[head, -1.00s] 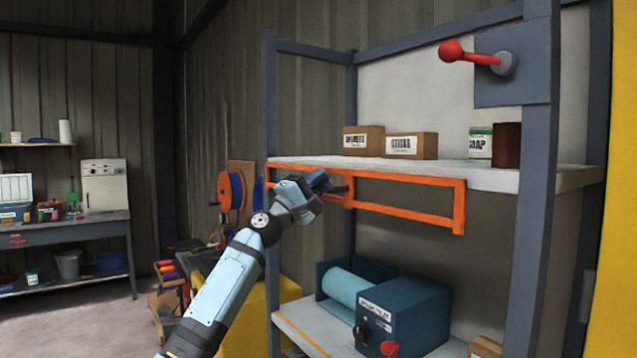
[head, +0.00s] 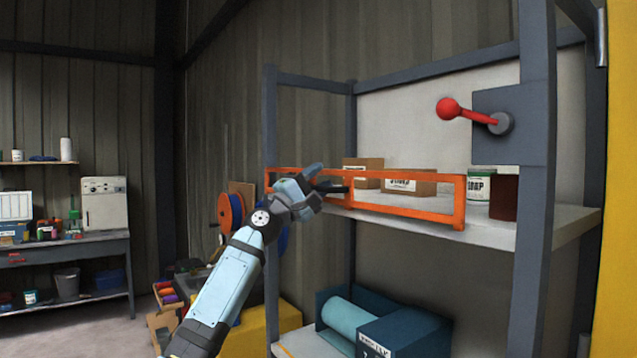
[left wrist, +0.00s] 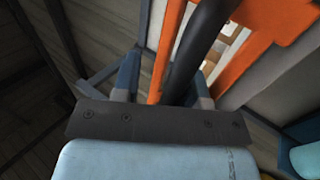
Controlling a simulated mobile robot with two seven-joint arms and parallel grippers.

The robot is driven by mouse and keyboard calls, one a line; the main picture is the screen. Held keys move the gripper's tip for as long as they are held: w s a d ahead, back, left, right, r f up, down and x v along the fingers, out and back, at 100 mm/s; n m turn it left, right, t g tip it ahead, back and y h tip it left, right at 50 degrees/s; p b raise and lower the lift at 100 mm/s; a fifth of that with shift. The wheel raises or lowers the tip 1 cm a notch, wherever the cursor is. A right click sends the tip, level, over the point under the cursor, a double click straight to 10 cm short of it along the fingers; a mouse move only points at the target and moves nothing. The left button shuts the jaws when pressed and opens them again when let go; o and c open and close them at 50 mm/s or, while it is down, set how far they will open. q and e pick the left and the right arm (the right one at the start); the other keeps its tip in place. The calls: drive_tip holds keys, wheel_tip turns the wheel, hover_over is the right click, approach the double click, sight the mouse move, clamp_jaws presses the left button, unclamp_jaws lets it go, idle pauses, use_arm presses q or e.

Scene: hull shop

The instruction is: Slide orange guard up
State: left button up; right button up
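The orange guard (head: 405,212) is an open rectangular frame along the front of the upper shelf (head: 485,230). Its top rail stands above the shelf edge and its lower rail is about level with that edge. My left gripper (head: 335,187) is at the guard's left part, by a dark bar. In the left wrist view its two fingers (left wrist: 165,85) stand apart, with the dark bar (left wrist: 190,60) and an orange post (left wrist: 166,45) showing between them. The bar is close to the right finger; contact is unclear. My right gripper is not in view.
Boxes (head: 410,185) and a green-white can (head: 482,184) stand on the shelf behind the guard. A red-knobbed lever (head: 446,109) is on a grey plate at upper right. A blue machine (head: 405,332) sits on the lower shelf. Grey uprights (head: 530,200) flank the shelves.

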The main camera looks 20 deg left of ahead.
use_arm(q)
drive_tip(key=shift+f, duration=0.15)
drive_tip(key=b+v, duration=0.3)
drive_tip(key=v, duration=1)
drive_tip(key=shift+s+a+f, duration=0.2)
drive_tip(key=shift+s, duration=0.1)
